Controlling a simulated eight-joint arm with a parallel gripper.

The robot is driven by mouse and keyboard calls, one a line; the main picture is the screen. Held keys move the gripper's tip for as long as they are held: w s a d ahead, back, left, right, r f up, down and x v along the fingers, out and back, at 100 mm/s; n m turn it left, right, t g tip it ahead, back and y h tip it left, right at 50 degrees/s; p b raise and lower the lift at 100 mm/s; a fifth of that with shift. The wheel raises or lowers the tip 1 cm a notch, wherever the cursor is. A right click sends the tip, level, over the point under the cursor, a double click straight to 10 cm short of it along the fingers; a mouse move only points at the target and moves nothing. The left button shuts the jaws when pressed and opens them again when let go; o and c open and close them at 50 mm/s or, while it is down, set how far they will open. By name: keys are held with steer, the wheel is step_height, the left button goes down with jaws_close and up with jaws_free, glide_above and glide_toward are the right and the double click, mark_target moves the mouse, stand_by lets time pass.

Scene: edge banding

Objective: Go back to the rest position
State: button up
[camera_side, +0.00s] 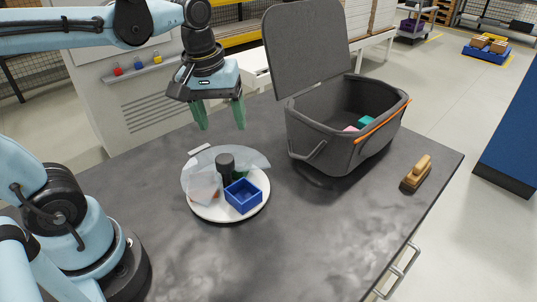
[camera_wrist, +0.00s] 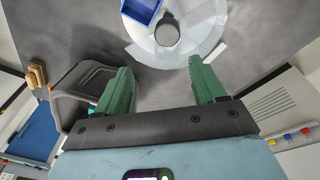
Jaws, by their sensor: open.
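My gripper (camera_side: 220,114) hangs above the dark table with its two green fingers spread apart and nothing between them. In the wrist view the open fingers (camera_wrist: 164,93) frame bare grey table. Below the gripper in the side view is a round white plate (camera_side: 222,214). On the plate stand a dark cylinder (camera_side: 225,163) and a blue open box (camera_side: 243,195), with a clear curved sheet around the cylinder. In the wrist view the blue box (camera_wrist: 142,10) and the cylinder (camera_wrist: 167,33) show at the top, apart from the fingers.
A dark grey bin (camera_side: 340,150) with a raised lid (camera_side: 305,45) and an orange rim strip stands right of the gripper, holding pink and teal pieces. A wooden-handled brush (camera_side: 416,174) lies near the table's right edge. The front of the table (camera_side: 300,250) is clear.

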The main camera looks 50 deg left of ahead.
mark_target(224, 164)
steer(key=f+m+t, duration=0.1)
steer(key=m, duration=0.1)
steer(key=f+m+t, duration=0.1)
steer(key=s+f+m+t, duration=0.1)
steer(key=m, duration=0.1)
steer(key=shift+d+m+t, duration=0.3)
steer(key=shift+d, duration=0.1)
steer(key=shift+d+f+m+t, duration=0.1)
steer(key=shift+f+m+t, duration=0.25)
steer(key=shift+m, duration=0.25)
steer(key=shift+f+m+t, duration=0.2)
steer(key=shift+m+t, duration=0.15)
steer(key=shift+m, duration=0.25)
